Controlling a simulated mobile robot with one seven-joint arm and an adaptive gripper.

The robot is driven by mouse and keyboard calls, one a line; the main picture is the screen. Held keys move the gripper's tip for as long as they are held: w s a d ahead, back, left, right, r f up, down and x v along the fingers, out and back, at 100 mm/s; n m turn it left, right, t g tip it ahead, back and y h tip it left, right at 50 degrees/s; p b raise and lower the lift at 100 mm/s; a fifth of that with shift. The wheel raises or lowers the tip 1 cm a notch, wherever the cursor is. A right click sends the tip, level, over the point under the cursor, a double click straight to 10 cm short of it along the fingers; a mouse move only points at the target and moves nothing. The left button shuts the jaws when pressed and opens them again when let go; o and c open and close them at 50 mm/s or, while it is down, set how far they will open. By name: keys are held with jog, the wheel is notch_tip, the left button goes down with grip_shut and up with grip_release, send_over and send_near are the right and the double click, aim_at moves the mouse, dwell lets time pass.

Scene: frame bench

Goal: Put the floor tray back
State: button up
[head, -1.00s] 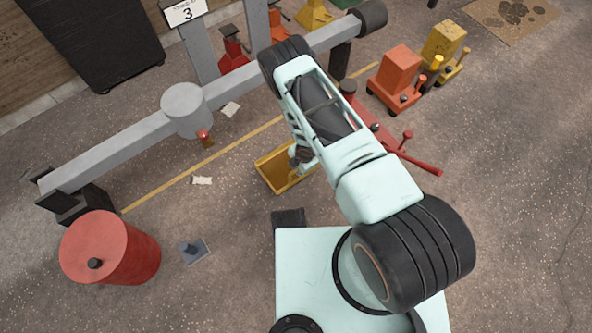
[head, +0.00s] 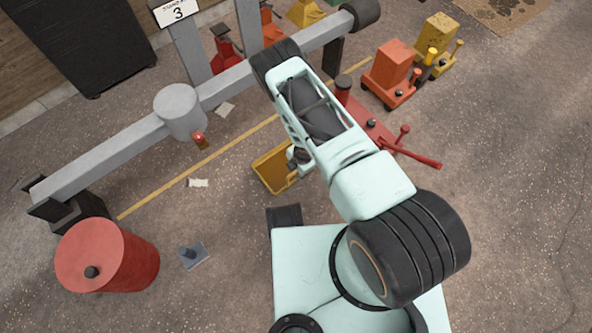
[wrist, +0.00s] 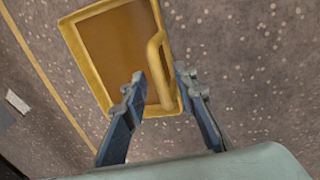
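The yellow floor tray (head: 272,167) is in the middle of the head view, partly hidden by my arm. In the wrist view the tray (wrist: 84,65) shows a brown inside, a raised yellow rim and a curved yellow handle (wrist: 155,62) along its right side. My gripper (wrist: 160,82) is open in the wrist view. Its two dark fingers stand on either side of the handle's line, with visible gaps. I cannot tell how far above the handle they are. In the head view my gripper (head: 298,160) is mostly hidden beside the tray's right edge.
A grey beam (head: 110,145) with a round housing (head: 182,110) crosses behind the tray. A red drum (head: 125,258) stands at lower left. A red floor jack (head: 380,135) lies right of my arm, with orange (head: 392,70) and yellow (head: 437,45) units beyond. The right-hand floor is clear.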

notch_tip(320, 180, up, 11)
jog(key=s+d+p, duration=0.1)
jog(key=p, duration=0.3)
jog(key=shift+s, duration=0.35)
jog(key=shift+d+r, duration=0.1)
